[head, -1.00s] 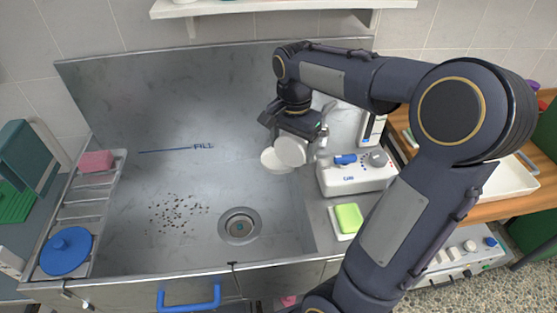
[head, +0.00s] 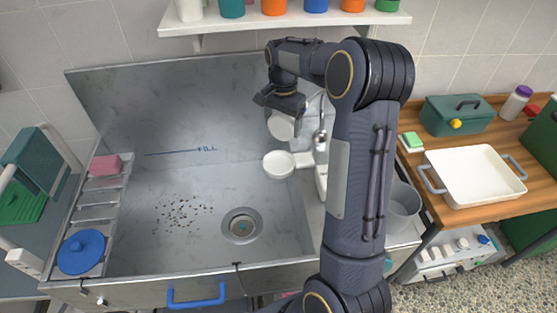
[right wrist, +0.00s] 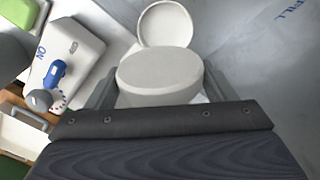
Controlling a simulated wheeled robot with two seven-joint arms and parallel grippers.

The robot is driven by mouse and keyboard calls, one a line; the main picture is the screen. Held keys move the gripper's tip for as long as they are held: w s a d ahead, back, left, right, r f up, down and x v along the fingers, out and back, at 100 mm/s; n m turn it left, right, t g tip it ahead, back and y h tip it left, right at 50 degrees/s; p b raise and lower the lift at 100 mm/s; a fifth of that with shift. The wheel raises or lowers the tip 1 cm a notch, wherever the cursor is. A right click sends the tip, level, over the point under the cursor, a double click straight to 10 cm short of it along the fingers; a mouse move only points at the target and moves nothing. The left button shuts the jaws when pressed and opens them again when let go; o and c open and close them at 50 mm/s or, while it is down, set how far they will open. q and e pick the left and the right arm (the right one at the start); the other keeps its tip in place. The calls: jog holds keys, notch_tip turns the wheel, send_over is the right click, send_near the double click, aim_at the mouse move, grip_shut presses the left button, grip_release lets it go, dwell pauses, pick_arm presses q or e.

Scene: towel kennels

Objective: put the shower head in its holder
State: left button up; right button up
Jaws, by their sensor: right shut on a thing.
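My right gripper (head: 279,103) points down over the right side of the sink and is shut on a white, cylindrical, round-faced thing (head: 283,126). In the right wrist view its pale round face (right wrist: 160,72) fills the middle, between the fingers. A shallow white round cup (head: 279,165) projects from the right over the basin. It shows just beyond the held thing in the right wrist view (right wrist: 165,25), apart from it in the head view. A chrome fitting (head: 322,135) stands to the right. I cannot tell for certain which piece is the shower head or its holder. My left gripper is out of view.
The steel sink has a drain (head: 241,226). A rack at left holds a pink sponge (head: 105,164) and a blue lid (head: 81,251). A shelf (head: 290,22) with several containers hangs above. My right arm hides much of the white box (right wrist: 60,65).

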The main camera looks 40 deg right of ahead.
jog(key=shift+w+d, duration=0.4)
jog(key=shift+w, duration=0.4)
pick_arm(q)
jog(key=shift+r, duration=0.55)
